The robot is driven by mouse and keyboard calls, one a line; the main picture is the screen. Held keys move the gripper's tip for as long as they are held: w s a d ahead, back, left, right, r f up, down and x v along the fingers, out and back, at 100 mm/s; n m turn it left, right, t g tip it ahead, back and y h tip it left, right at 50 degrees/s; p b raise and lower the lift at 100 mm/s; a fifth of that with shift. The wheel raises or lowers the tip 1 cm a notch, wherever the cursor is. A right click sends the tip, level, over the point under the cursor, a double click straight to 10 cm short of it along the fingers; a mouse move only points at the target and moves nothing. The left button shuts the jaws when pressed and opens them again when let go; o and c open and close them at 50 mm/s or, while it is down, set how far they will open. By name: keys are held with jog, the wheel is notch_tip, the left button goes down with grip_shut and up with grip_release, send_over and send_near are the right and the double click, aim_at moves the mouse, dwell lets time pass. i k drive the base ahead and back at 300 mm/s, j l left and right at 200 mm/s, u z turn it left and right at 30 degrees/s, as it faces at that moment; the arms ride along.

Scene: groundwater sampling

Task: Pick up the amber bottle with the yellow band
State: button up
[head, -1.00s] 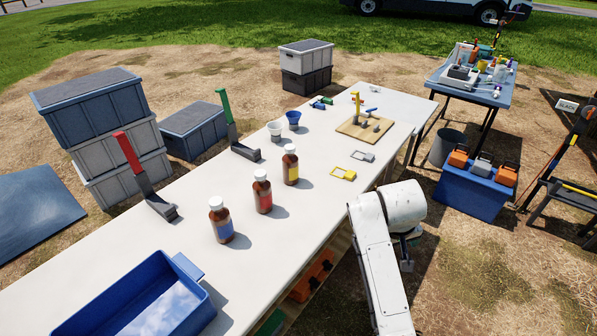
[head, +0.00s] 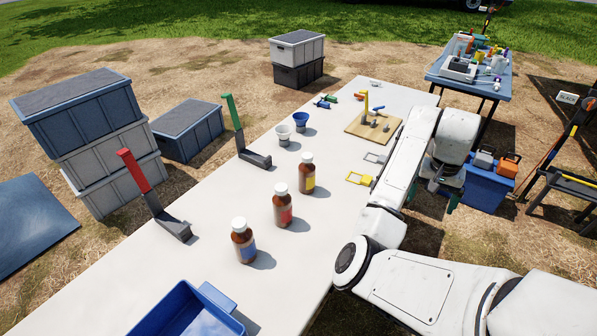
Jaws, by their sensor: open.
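The amber bottle with the yellow band (head: 307,176) stands upright on the white table, white-capped, in the head view. It is the farthest of three amber bottles in a slanting row. The red-banded bottle (head: 282,207) stands just nearer, and the blue-banded bottle (head: 243,242) nearer still. My gripper (head: 432,196) hangs beyond the table's right edge, well to the right of the yellow-banded bottle. Its dark green fingers are apart and partly hidden by my arm. It touches no bottle.
A red-handled rack (head: 153,195) and a green-handled one (head: 243,135) stand along the left edge. A blue tray (head: 180,312) is at the front. Two small cups (head: 301,121), a yellow clip (head: 359,179) and a wooden board (head: 362,128) lie farther back. Table around the bottles is clear.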

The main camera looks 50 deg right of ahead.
aim_at(307, 172)
jog(key=i, duration=1.3)
